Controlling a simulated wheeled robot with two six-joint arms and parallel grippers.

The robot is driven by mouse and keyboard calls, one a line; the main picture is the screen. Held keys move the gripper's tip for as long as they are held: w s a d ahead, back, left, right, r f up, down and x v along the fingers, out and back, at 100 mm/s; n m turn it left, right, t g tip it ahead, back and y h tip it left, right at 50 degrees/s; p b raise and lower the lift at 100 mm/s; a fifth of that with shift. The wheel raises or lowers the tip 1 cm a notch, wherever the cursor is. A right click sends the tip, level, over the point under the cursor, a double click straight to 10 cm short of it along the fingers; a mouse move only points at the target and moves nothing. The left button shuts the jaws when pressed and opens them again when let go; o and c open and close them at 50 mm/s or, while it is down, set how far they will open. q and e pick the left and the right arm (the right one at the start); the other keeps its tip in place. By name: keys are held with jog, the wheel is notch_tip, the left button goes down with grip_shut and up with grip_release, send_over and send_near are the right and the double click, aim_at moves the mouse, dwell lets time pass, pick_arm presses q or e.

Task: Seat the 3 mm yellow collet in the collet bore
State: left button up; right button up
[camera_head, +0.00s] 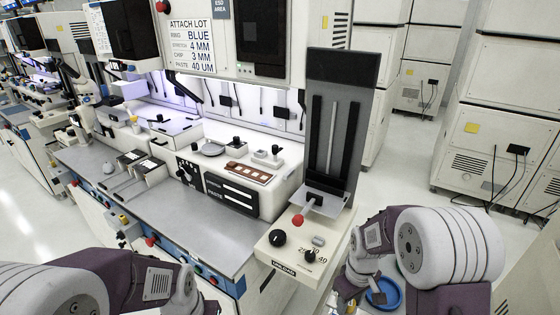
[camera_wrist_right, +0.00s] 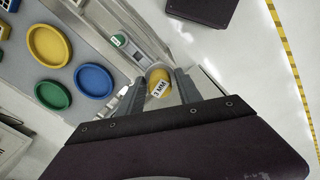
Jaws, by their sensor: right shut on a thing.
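The yellow collet (camera_wrist_right: 158,86), marked 3 MM, sits between the two fingers of my right gripper (camera_wrist_right: 160,80) in the right wrist view. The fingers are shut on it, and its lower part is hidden. In the head view my right gripper (camera_head: 350,302) is low, near the bottom edge and partly cut off, beside a blue dish (camera_head: 383,294). I cannot make out the collet bore in either view.
The right wrist view shows a yellow dish (camera_wrist_right: 50,45), a blue dish (camera_wrist_right: 93,80) and a green dish (camera_wrist_right: 52,95). In the head view a bonder bench (camera_head: 150,205) has a control panel (camera_head: 285,245) at its right end. A sign (camera_head: 192,45) reads chip 3 MM.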

jog(key=m, duration=0.5)
jog(key=shift+s+m, duration=0.3)
jog(key=n, duration=0.6)
jog(key=shift+w+n, duration=0.3)
jog(key=shift+w, duration=0.05)
jog(key=n, duration=0.3)
jog(key=shift+w+d+f, duration=0.1)
jog(key=shift+f, duration=0.1)
jog(key=n, duration=0.3)
jog(key=shift+d+f, duration=0.2)
jog(key=shift+f, duration=0.1)
jog(key=s+d+f+n+b, duration=0.2)
jog(key=s+d+f+n, duration=0.1)
jog(key=d, duration=0.3)
jog(key=s+d+f+n+b, duration=0.1)
jog(key=s+d+f+n, duration=0.2)
jog(key=d+f+n, duration=0.2)
jog(key=shift+s+d+b, duration=0.25)
jog(key=shift+d+b, duration=0.15)
jog(key=shift+d, duration=0.6)
